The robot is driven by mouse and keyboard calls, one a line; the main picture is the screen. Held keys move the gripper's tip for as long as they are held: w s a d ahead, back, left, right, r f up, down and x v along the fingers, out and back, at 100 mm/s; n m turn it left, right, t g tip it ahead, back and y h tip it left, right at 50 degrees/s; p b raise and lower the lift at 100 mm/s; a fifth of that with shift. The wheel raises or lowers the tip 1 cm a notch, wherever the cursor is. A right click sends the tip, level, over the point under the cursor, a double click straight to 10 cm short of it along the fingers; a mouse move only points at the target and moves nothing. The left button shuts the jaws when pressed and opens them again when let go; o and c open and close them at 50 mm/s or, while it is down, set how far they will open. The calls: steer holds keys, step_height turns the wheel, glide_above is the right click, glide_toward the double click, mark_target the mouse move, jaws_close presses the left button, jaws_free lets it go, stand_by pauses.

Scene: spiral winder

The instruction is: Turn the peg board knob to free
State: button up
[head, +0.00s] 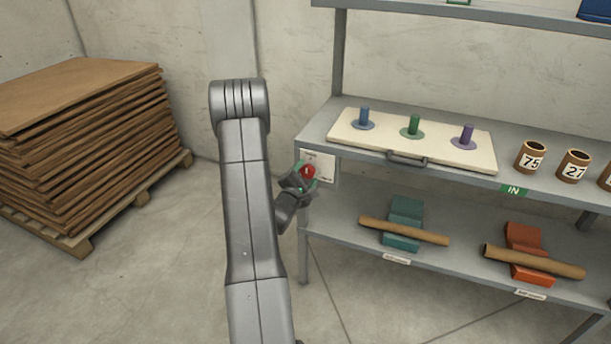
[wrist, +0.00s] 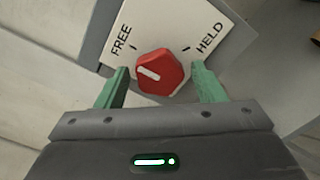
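The red knob (wrist: 170,77) sits on a white plate (wrist: 170,22) marked FREE at left and HELD at right in the wrist view. Its white pointer line lies on its left part and points left and slightly up, on the FREE side. My gripper (wrist: 160,75) is open, with one green finger on each side of the knob; a small gap shows at the left, and contact at the right is unclear. In the head view, my gripper (head: 302,178) is at the knob (head: 309,171), on the plate (head: 320,160) at the shelf's left end. The peg board (head: 350,134) carries blue, green and purple pegs.
The grey shelf unit (head: 340,217) holds numbered cups (head: 530,157) at the right and tubes on teal and orange rests (head: 403,225) below. A pallet stack of brown sheets (head: 80,130) stands at left. The floor between is clear.

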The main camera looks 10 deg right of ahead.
steer(key=v, duration=1.4)
steer(key=shift+w+d, duration=0.1)
steer(key=shift+w, duration=0.05)
steer(key=x, duration=1.3)
steer(key=shift+w+d, duration=0.25)
steer(key=shift+w, duration=0.05)
steer(key=shift+s+a, duration=0.1)
